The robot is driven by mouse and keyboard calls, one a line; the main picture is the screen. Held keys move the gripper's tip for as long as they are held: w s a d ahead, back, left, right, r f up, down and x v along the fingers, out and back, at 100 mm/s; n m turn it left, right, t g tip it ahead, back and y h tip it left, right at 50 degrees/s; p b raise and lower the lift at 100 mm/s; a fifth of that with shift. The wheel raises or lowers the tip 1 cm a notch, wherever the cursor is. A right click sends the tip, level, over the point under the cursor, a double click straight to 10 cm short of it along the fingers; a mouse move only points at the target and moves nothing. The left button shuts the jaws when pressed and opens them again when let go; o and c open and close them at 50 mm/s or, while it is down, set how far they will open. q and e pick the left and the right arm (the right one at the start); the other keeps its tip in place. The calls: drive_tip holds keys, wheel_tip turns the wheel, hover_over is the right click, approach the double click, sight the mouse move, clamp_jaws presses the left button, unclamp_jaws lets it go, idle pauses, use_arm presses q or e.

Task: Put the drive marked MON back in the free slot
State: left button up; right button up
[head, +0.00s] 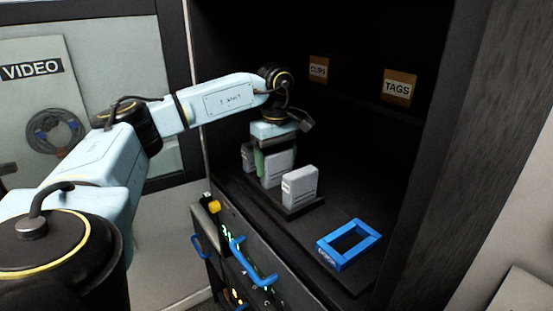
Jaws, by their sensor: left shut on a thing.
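My left gripper (275,148) reaches into the dark cabinet from above and is shut on a grey drive (279,168). A green part shows at the left side of this drive. The held drive is upright, low over or in the dark rack (291,210); I cannot tell whether it touches the rack. Another grey drive (300,187) stands upright at the near right end of the rack. A further grey drive (248,157) shows partly behind the gripper on the left. No MON marking is readable, and the slots are hidden. My right gripper is not in view.
A blue rectangular frame (335,263) lies on the shelf to the right. Cards marked TAGS (399,87) and CLIPS (319,69) are at the back. The cabinet's right wall (455,150) bounds the space. Blue handles (252,262) stick out below the shelf.

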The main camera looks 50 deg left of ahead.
sight(277, 151)
use_arm(q)
drive_tip(key=shift+f, duration=0.45)
idle(0.6)
drive_tip(key=o, duration=1.2)
drive_tip(key=shift+o, duration=0.3)
drive_tip(key=shift+r+p, duration=2.15)
drive_tip(key=shift+r, duration=0.35)
drive_tip(key=shift+r+p, duration=0.35)
drive_tip(key=shift+r, duration=0.65)
